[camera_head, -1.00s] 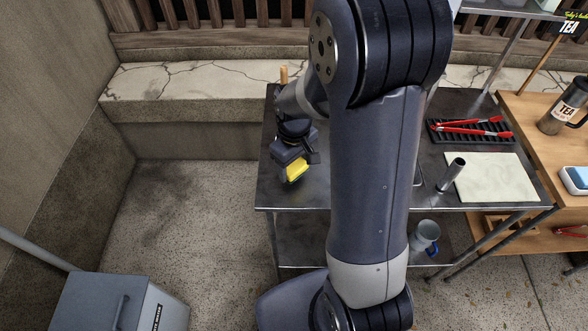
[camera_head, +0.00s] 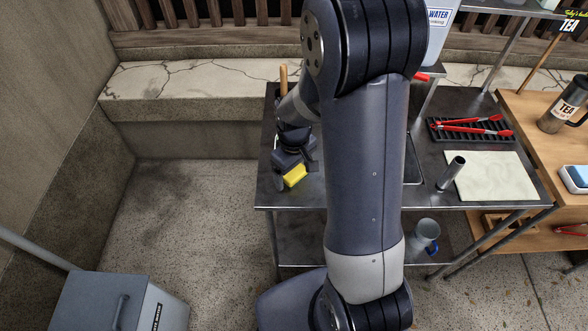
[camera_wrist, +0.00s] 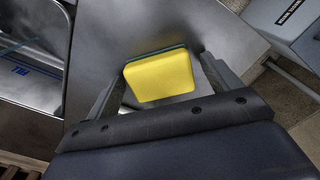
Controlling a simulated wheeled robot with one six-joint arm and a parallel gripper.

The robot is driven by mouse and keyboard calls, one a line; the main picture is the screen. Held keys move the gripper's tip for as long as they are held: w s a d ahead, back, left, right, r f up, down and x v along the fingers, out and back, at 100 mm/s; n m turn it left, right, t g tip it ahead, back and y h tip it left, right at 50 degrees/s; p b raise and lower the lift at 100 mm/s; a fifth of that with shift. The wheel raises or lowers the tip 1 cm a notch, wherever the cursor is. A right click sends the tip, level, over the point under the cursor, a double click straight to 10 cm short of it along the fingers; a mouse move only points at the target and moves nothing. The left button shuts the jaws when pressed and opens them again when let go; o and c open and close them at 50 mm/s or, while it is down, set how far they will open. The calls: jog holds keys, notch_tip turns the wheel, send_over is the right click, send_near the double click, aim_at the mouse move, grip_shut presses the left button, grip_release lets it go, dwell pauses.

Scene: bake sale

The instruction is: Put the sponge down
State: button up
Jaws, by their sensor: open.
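The yellow sponge (camera_head: 294,175) is near the front left corner of the steel table (camera_head: 300,197). It appears to lie on the tabletop, though its underside is hidden. In the wrist view the sponge (camera_wrist: 160,80) shows a yellow face and a thin dark green edge. My gripper (camera_head: 296,172) is low over the table at the sponge. In the wrist view the fingers of my gripper (camera_wrist: 162,70) are open on either side of the sponge, with narrow gaps beside it.
A wooden handle (camera_head: 283,79) stands behind my wrist. Red tongs (camera_head: 470,125) lie on a black rack, with a pale board (camera_head: 490,177) and a metal cylinder (camera_head: 452,172) nearby. A mug (camera_head: 425,236) is on the lower shelf. A grey bin (camera_head: 120,300) stands front left.

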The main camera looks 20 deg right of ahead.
aim_at(295, 171)
jog(key=shift+r, duration=0.1)
notch_tip(295, 171, up, 12)
dwell(0.5)
jog(key=shift+d, duration=0.1)
